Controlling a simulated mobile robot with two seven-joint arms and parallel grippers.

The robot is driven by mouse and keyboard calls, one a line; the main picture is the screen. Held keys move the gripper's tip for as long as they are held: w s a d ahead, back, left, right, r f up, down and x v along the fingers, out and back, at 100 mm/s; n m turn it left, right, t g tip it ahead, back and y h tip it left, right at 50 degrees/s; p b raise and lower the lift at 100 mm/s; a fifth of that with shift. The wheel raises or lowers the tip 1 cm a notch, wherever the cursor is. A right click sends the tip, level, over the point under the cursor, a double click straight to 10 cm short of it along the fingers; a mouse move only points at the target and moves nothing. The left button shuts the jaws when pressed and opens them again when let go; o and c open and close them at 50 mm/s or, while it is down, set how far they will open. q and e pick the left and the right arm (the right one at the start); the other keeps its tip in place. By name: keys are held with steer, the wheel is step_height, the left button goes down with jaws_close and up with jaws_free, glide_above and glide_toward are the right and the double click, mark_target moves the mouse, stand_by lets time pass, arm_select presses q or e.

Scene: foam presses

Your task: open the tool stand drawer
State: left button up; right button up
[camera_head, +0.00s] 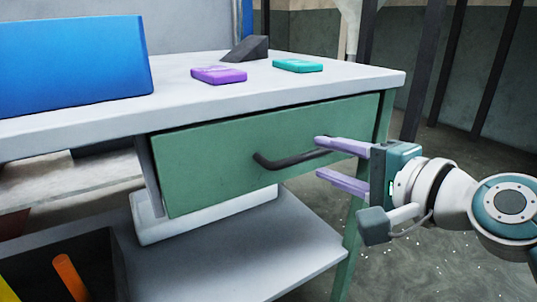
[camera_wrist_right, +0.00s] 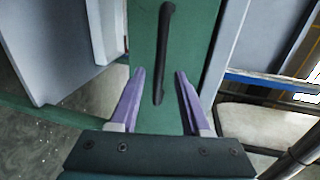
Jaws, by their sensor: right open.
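The tool stand drawer (camera_head: 220,165) has a green front under the light grey top and looks shut or nearly so. Its black bar handle (camera_head: 285,161) runs across the front. My right gripper (camera_head: 319,158) is open, with its two purple fingers one above the other at the handle's right end. In the right wrist view the handle (camera_wrist_right: 164,50) lies lengthwise, its near end in the gap between the fingers (camera_wrist_right: 158,72). No contact with the handle shows, and I cannot tell the exact depth between them. My left gripper is out of view.
On the stand's top (camera_head: 360,80) are a blue box (camera_head: 70,65), a purple block (camera_head: 218,75), a teal block (camera_head: 298,66) and a dark wedge (camera_head: 247,48). A lower shelf (camera_head: 240,250) lies below the drawer. A dark bin (camera_head: 100,260) stands at bottom left.

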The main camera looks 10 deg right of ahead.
mark_target(315, 156)
steer(key=shift+b+x, duration=0.6)
steer(key=shift+x, duration=1.65)
steer(key=shift+c, duration=0.4)
jaws_close()
